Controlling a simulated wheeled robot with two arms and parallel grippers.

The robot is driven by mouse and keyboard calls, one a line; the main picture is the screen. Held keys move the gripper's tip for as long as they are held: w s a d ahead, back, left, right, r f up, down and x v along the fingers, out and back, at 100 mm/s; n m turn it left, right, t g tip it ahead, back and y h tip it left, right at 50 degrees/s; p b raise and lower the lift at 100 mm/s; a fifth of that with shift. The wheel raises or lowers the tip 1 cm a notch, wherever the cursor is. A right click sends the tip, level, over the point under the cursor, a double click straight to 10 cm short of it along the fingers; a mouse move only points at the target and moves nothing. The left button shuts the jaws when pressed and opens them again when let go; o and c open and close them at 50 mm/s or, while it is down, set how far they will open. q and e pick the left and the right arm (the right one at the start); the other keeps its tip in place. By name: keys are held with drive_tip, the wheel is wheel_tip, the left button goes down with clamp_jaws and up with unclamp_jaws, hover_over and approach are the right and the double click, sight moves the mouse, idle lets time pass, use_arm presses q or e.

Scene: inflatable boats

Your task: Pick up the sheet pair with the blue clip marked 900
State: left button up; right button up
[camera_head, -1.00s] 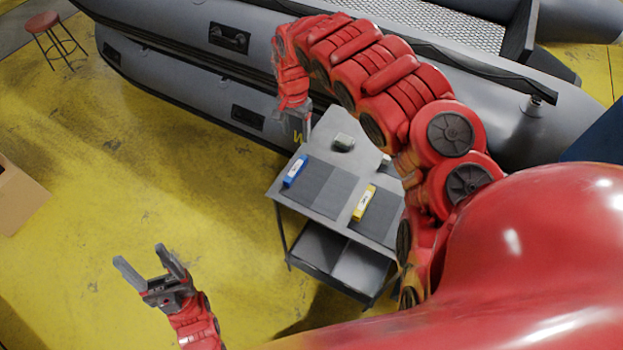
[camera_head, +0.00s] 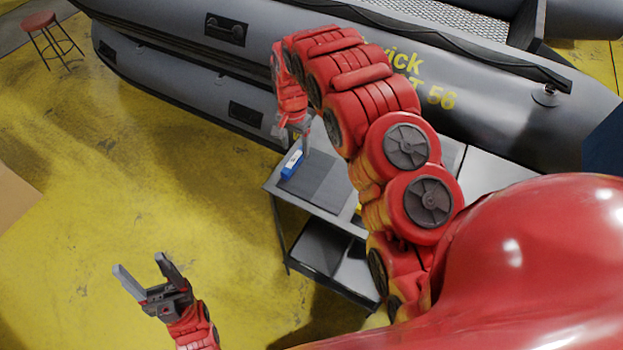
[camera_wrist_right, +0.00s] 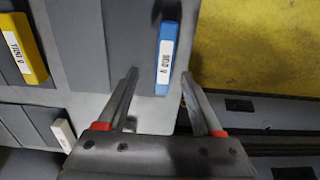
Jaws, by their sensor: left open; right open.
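The blue clip (camera_head: 292,164) lies at the left edge of the grey cart top, beside a dark grey sheet (camera_head: 325,183). In the right wrist view the blue clip (camera_wrist_right: 167,55) has a white label whose print I cannot read surely. My right gripper (camera_head: 293,133) is open above the cart near the blue clip. In the right wrist view its fingertips (camera_wrist_right: 158,75) lie on either side of the clip's near end, with nothing gripped. My left gripper (camera_head: 145,272) is open and empty over the yellow floor, left of the cart.
A yellow clip (camera_wrist_right: 25,48) and a white clip (camera_wrist_right: 63,135) lie on the cart in the right wrist view. My right arm hides much of the cart (camera_head: 300,198) in the head view. A grey inflatable boat (camera_head: 170,70) stands behind. A red stool (camera_head: 38,20) is far left.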

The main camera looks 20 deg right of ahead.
sight(294, 159)
drive_tip(key=shift+w+a+f+p, duration=0.15)
drive_tip(key=shift+f+p, duration=0.7)
wheel_tip(294, 159, down, 2)
drive_tip(key=shift+w+p, duration=0.1)
drive_tip(key=shift+p, duration=0.55)
drive_tip(key=shift+f+p, duration=0.3)
drive_tip(key=shift+f, duration=0.6)
clamp_jaws()
